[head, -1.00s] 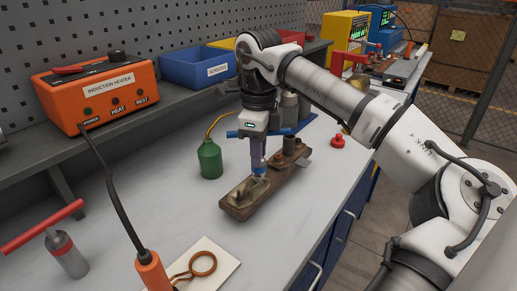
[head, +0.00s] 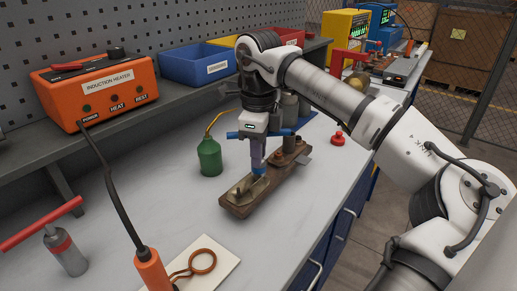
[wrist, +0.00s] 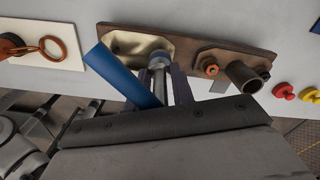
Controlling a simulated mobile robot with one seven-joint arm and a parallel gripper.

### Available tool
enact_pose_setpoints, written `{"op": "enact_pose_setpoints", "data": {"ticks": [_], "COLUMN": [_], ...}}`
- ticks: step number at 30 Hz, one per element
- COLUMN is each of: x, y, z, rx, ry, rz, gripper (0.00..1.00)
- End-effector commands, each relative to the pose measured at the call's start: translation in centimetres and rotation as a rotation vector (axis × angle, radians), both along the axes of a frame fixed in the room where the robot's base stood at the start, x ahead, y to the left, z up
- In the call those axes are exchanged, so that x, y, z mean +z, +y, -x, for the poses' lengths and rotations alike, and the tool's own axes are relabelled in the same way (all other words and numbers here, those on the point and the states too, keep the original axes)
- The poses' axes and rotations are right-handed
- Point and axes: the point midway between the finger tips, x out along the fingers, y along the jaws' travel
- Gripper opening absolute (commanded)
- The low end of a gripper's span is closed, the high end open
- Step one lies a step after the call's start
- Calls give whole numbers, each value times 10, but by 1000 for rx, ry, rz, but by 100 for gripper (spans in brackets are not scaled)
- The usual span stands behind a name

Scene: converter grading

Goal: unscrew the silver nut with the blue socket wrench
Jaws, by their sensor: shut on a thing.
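The blue socket wrench (wrist: 127,75) is held in my gripper (wrist: 170,88), with its blue handle slanting up left in the wrist view. Its metal socket (wrist: 159,60) points down onto the pale metal plate (wrist: 128,42) at one end of the rusty brown flanged part. The silver nut is not visible; the socket covers that spot. I cannot tell how far it is seated.
A rusty orange nut (wrist: 210,68) and a pipe stub (wrist: 243,75) stand on the other end of the brown part. A green bottle (head: 209,158) stands close left of my gripper. A copper coil (head: 202,262) lies on a pale pad in front. A red knob (head: 338,138) is at right.

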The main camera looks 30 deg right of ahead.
Motion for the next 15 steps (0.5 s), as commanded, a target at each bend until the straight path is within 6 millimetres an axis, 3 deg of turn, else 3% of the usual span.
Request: {"op": "enact_pose_setpoints", "data": {"ticks": [15], "x": [-11], "y": [0], "z": [0], "rx": [0], "ry": [0], "rz": [0], "gripper": [0]}}
